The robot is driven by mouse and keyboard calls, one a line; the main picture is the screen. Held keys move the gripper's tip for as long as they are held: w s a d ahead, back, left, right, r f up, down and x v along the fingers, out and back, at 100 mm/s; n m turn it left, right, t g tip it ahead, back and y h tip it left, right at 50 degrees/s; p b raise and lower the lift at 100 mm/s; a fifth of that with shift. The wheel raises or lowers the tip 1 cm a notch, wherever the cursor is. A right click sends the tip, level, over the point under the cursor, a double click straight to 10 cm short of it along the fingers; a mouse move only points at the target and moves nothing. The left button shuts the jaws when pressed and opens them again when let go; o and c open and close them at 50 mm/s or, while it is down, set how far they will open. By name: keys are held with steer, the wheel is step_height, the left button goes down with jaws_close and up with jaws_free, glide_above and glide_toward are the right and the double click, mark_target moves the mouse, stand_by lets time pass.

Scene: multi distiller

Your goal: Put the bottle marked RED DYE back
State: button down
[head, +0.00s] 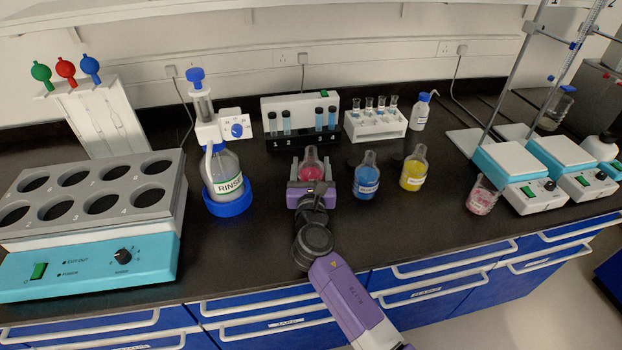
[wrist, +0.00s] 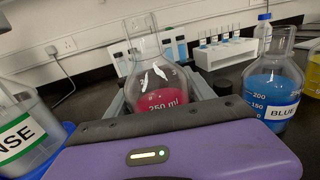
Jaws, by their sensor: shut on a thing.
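The bottle of red liquid (head: 311,170) is a clear flask standing upright between the fingers of my gripper (head: 311,184). My gripper is shut on it from the front. In the wrist view the bottle (wrist: 160,85) shows a "250 ml" mark, and its lower part is hidden behind my gripper. I cannot tell whether its base touches the bench. A blue-liquid bottle (head: 366,178) labelled BLUE stands just to the right. A yellow-liquid bottle (head: 413,170) stands farther right.
The RINSE dispenser (head: 226,175) stands left of my gripper. A cuvette unit (head: 300,120) and a white tube rack (head: 376,124) are behind. The front bench between the yellow bottle and beaker is clear.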

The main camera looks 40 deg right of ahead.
steer(key=shift+f+b, duration=0.45)
steer(key=shift+f, duration=1.3)
steer(key=shift+f, duration=0.2)
steer(key=shift+c, duration=1.8)
jaws_free()
steer(key=shift+r, duration=0.15)
steer(key=v, duration=1.2)
